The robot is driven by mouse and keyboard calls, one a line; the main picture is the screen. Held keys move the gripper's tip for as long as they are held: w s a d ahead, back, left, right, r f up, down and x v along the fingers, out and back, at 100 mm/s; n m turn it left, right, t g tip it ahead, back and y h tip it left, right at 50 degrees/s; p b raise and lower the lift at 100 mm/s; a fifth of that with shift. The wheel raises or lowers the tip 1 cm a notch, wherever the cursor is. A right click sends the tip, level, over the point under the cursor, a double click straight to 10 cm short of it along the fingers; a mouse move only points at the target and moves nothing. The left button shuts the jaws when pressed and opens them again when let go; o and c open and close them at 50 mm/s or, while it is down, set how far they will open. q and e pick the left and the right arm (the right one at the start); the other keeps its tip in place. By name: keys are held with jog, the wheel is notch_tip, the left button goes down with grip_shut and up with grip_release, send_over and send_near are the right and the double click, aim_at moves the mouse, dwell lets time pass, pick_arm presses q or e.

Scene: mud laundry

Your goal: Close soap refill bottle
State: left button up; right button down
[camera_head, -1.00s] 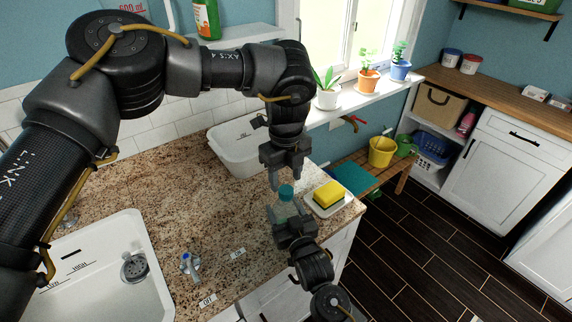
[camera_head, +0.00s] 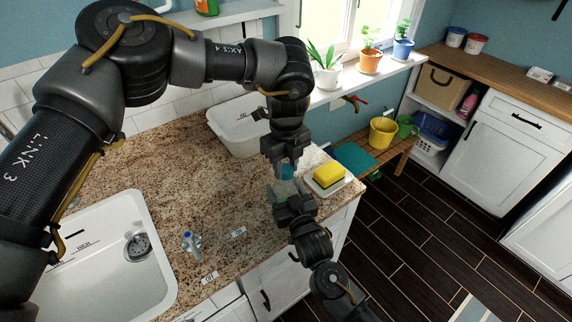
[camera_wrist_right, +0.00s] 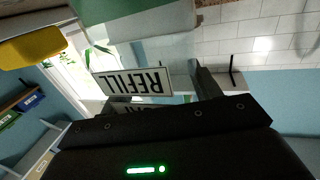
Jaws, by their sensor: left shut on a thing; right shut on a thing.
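The soap refill bottle (camera_head: 286,188) is clear with a teal cap (camera_head: 286,172) at its top. It stands roughly upright near the counter's right end. My right gripper (camera_head: 288,200) is shut on the bottle's body from the front. My left gripper (camera_head: 284,166) points down from above and is shut on the teal cap, its fingers partly hiding it. Whether the cap is fully seated on the neck cannot be told. In the right wrist view, the bottle's upside-down REFILL label (camera_wrist_right: 135,82) is close in front of my gripper.
A yellow sponge (camera_head: 328,174) on a white dish (camera_head: 336,188) lies just right of the bottle. A white tub (camera_head: 238,132) stands behind it. The middle granite counter (camera_head: 190,180) is mostly clear.

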pick_arm(q)
jog(key=o, duration=1.1)
jog(key=shift+o, duration=0.2)
notch_tip(320, 180, up, 12)
pick_arm(e)
jog(key=shift+c, duration=1.3)
grip_release()
